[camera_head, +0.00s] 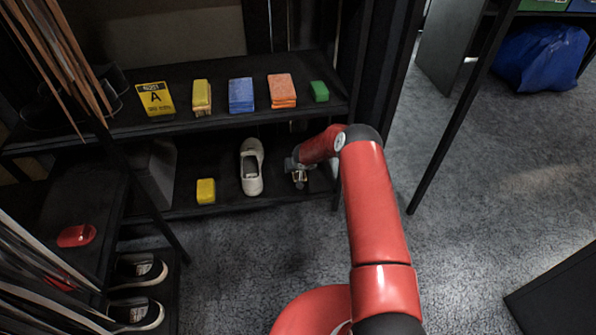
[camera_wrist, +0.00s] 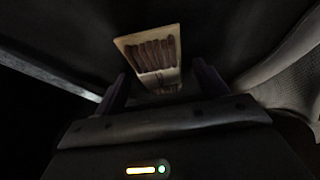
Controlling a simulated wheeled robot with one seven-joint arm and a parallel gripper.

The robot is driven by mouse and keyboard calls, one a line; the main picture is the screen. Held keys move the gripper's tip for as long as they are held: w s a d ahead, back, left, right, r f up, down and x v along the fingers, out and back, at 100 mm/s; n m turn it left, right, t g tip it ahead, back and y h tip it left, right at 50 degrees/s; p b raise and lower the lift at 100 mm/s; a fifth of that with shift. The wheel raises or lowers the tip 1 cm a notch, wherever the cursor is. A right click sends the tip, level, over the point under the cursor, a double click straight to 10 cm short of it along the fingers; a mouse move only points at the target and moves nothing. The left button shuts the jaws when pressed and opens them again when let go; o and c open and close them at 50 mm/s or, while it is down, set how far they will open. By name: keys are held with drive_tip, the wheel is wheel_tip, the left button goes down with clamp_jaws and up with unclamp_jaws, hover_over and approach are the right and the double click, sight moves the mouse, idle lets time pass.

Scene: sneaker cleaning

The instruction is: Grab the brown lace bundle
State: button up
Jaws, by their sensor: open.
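In the wrist view the brown lace bundle (camera_wrist: 152,55) is a pale, flat block with dark brown strands. It lies just ahead of and between the two dark fingers of my gripper (camera_wrist: 163,84), which stand apart. I cannot tell whether either finger touches it. In the head view my gripper (camera_head: 298,174) is over the lower shelf, right of the white shoe; the bundle cannot be made out clearly there.
The white shoe (camera_head: 251,168) stands close to the left of my gripper; a yellow block (camera_head: 206,191) is farther left. The upper shelf (camera_head: 180,126) with several coloured blocks hangs above. A dark shelf post (camera_head: 337,105) is close on the right.

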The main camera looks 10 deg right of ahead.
idle(0.4)
drive_tip(key=c, duration=1)
drive_tip(key=shift+c, duration=0.2)
drive_tip(key=shift+r+p, duration=0.25)
drive_tip(key=shift+p, duration=0.4)
